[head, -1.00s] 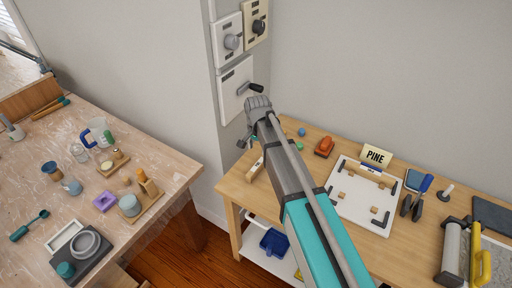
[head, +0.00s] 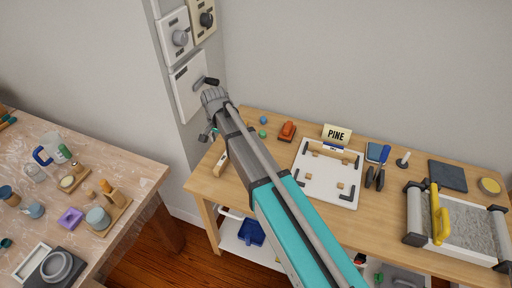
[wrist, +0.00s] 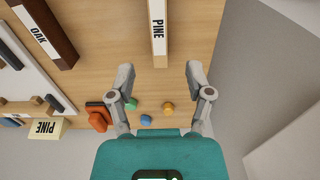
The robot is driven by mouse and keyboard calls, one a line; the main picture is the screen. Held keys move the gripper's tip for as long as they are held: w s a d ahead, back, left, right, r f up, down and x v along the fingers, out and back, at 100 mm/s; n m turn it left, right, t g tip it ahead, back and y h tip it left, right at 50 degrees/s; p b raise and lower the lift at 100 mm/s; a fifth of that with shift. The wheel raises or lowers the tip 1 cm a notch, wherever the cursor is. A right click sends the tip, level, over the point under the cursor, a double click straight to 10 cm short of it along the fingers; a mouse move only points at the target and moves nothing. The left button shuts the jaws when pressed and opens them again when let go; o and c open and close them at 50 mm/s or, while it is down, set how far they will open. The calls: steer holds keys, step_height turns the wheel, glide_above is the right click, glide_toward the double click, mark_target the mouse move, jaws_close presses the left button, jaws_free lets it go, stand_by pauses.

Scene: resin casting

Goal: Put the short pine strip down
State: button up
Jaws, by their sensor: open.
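A pale strip labelled PINE (wrist: 159,35) lies on the wooden bench, with its near end just ahead of the space between my fingertips in the wrist view. In the head view the pale strip (head: 221,162) lies near the bench's left end, partly covered by my arm. My gripper (wrist: 160,76) is open and empty, its two fingers spread wider than the strip and not touching it. In the head view my gripper (head: 208,133) is small and partly hidden at the bench's back left. A PINE sign (head: 337,133) stands behind a white board (head: 325,190).
A dark strip labelled OAK (wrist: 42,32) lies left of the pine strip in the wrist view. An orange block (wrist: 98,118) and small green (wrist: 130,104), blue (wrist: 146,120) and orange (wrist: 168,108) balls lie nearby. A wall switch box (head: 188,90) is close to my wrist.

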steer(key=s+d+n, duration=0.1)
steer(key=s+d, duration=0.3)
steer(key=d, duration=0.7)
steer(key=s+d+n, duration=0.1)
steer(key=s+d, duration=0.4)
steer(key=d, duration=0.6)
steer(key=s+d+n, duration=0.1)
steer(key=s+d, duration=0.4)
steer(key=d, duration=0.6)
steer(key=shift+n, duration=0.4)
